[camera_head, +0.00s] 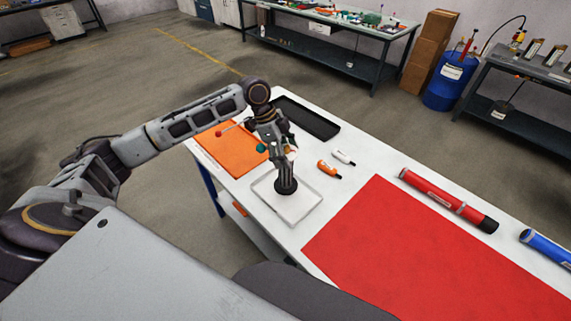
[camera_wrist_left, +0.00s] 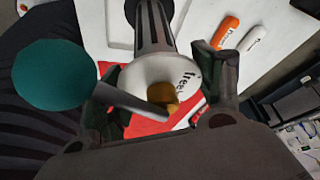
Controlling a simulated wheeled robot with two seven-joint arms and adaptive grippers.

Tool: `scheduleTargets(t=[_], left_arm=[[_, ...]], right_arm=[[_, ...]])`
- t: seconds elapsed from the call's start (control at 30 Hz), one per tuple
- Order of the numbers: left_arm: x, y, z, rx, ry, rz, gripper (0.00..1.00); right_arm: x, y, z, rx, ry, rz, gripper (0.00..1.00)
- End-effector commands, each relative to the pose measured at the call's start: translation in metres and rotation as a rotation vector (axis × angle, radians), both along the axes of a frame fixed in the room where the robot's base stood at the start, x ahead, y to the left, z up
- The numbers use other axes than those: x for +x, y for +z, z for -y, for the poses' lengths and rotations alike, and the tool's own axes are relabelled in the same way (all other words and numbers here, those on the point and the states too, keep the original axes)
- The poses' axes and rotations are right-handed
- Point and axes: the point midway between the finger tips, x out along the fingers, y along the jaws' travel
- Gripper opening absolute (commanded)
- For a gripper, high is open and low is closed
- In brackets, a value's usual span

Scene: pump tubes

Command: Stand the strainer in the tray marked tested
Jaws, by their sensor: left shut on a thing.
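The strainer (camera_head: 286,187) has a black slotted end pointing down and looks upright over the pale tray (camera_head: 311,207). I cannot tell whether it touches the tray floor. In the left wrist view, the strainer (camera_wrist_left: 154,28) shows dark slots, a white printed collar and a brass-coloured centre. My left gripper (camera_head: 285,160) is shut on its upper part, and its fingers (camera_wrist_left: 160,95) flank the white collar. A teal ball on a grey rod (camera_wrist_left: 50,76) crosses in front of the collar. I cannot read a tested marking on any tray. My right gripper is not in view.
A black tray (camera_head: 308,120) and an orange mat (camera_head: 230,155) lie behind. An orange bottle (camera_head: 328,169) and a white bottle (camera_head: 343,157) lie right of the pale tray. A red mat (camera_head: 410,250), a red tube (camera_head: 445,198) and a blue tube (camera_head: 545,246) are further right.

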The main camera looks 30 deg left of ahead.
Motion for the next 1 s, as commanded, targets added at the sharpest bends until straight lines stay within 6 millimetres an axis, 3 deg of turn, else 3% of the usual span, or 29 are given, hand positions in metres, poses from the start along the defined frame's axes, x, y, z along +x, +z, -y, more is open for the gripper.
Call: scheduleTargets(t=[0.3,0.7,1.0], left_arm=[[0.0,-0.002,0.0,-0.001,0.0,0.001,0.01],[0.0,-0.042,0.0,0.0,0.001,-0.001,0.01],[0.0,-0.049,0.0,0.0,-0.001,0.003,0.01]], right_arm=[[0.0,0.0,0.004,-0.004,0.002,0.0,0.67],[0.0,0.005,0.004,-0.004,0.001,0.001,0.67],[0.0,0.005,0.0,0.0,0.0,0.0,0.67]])
